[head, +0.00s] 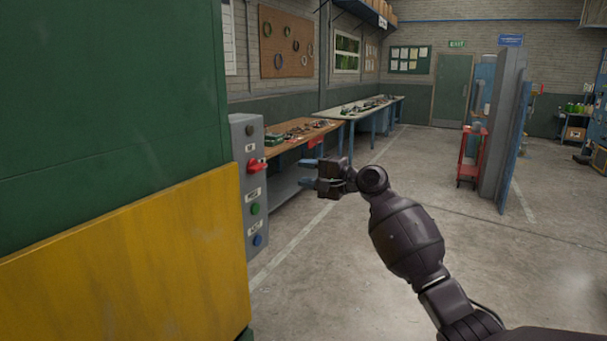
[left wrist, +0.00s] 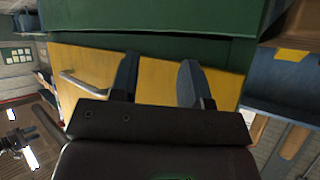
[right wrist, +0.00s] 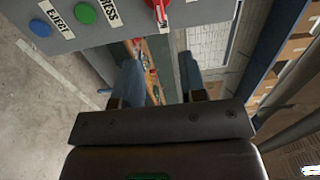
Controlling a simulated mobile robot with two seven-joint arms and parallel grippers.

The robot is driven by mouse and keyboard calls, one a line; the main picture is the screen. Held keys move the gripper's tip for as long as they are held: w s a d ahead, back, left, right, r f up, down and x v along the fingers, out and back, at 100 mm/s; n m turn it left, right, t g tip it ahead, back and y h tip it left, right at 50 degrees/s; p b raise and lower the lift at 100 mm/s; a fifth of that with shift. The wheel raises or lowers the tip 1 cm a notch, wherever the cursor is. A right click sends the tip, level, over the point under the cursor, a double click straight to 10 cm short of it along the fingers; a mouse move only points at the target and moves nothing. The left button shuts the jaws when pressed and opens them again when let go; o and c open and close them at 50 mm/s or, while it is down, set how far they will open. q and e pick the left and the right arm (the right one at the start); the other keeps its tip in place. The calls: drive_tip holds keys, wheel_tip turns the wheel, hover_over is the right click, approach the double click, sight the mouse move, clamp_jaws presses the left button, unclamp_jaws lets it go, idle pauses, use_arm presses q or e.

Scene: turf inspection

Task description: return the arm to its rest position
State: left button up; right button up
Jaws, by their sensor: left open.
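My right arm reaches forward from the lower right of the head view. Its right gripper (head: 305,172) is open and empty, with its two blue fingers apart and pointing left, just right of the grey control panel (head: 240,133). In the right wrist view, the same gripper (right wrist: 160,78) shows a gap between its fingers, and the panel (right wrist: 120,22) is at the top. My left gripper (left wrist: 158,78) shows only in the left wrist view. It is open and empty, in front of a yellow panel (left wrist: 148,65) with a handle.
A red switch (head: 257,165), a green button (head: 255,208) and a blue button (head: 257,240) are on the panel. The green and yellow machine (head: 120,260) fills the left. A workbench (head: 290,135) stands behind the gripper. Open floor (head: 400,150) lies right, before a red cart (head: 470,155).

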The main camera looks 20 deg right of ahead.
drive_tip(key=s+a+f+n+t+h, duration=0.1)
drive_tip(key=s+f+n+h, duration=0.4)
drive_tip(key=f, duration=0.6)
drive_tip(key=s+a+f+n+t+h, duration=0.15)
drive_tip(key=s+f+n+h, duration=0.25)
drive_tip(key=s+f+n, duration=0.5)
drive_tip(key=s+a+f+m+g+h, duration=0.1)
drive_tip(key=s+f+g, duration=0.4)
drive_tip(key=s+f, duration=1.9)
drive_tip(key=s+m+h, duration=0.1)
drive_tip(key=s, duration=0.2)
drive_tip(key=shift+a+f+b, duration=0.35)
drive_tip(key=shift+a, duration=0.05)
drive_tip(key=shift+c, duration=0.4)
